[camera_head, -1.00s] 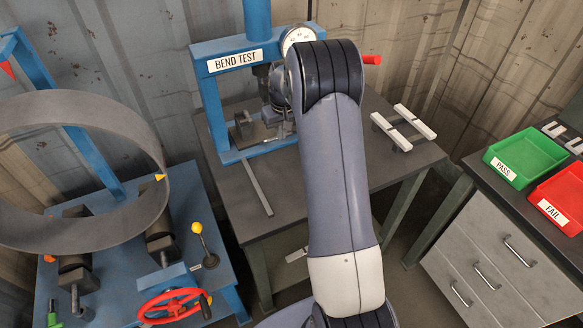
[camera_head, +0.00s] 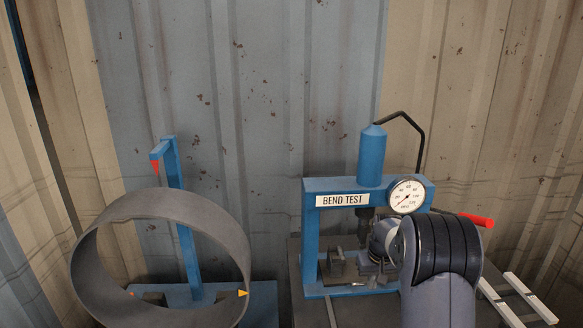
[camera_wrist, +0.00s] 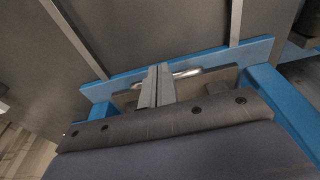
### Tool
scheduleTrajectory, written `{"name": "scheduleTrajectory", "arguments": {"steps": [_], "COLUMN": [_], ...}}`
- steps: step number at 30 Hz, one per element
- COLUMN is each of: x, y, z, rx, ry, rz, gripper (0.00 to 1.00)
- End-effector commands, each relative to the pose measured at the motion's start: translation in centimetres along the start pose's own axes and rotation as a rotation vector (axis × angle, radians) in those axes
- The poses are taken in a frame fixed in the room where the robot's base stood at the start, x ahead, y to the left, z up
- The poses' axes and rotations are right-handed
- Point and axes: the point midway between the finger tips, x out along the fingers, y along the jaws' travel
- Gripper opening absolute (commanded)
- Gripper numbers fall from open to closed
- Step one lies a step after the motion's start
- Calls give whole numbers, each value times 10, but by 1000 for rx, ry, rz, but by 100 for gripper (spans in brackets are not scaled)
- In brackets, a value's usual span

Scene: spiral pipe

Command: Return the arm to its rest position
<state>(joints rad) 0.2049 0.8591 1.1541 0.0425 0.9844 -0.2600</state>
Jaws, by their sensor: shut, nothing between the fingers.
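My gripper (camera_wrist: 157,88) is shut and empty in the wrist view, its two grey fingers side by side. It points at the base of the blue bend test press (camera_wrist: 185,62), and I cannot tell whether it touches it. In the head view, the press (camera_head: 311,245) stands at the centre right with its BEND TEST sign and a round dial gauge (camera_head: 407,196). My arm reaches up from the lower right in front of the press, its wrist beside the press frame. The fingers are hard to make out there.
A large grey pipe ring (camera_head: 92,228) stands on the left near a blue post (camera_head: 184,235). A red-ended lever (camera_head: 477,219) sticks out right of the press. White-topped rails (camera_head: 527,292) lie on the table at right. Corrugated walls (camera_head: 270,100) close the back.

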Motion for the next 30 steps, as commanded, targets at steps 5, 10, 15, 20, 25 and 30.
{"name": "scheduleTrajectory", "arguments": {"steps": [5, 10, 15, 20, 25, 30], "x": [38, 35, 33, 33, 33, 34], "y": [0, 0, 0, 0, 0, 0], "z": [0, 13, 20, 20, 18, 7], "rx": [0, 1, 0, 0, 0, -1], "ry": [0, 2, 2, 2, 1, 1], "rz": [0, 0, 0, 0, 0, 0], "gripper": [0, 0, 0, 0, 0, 0]}}
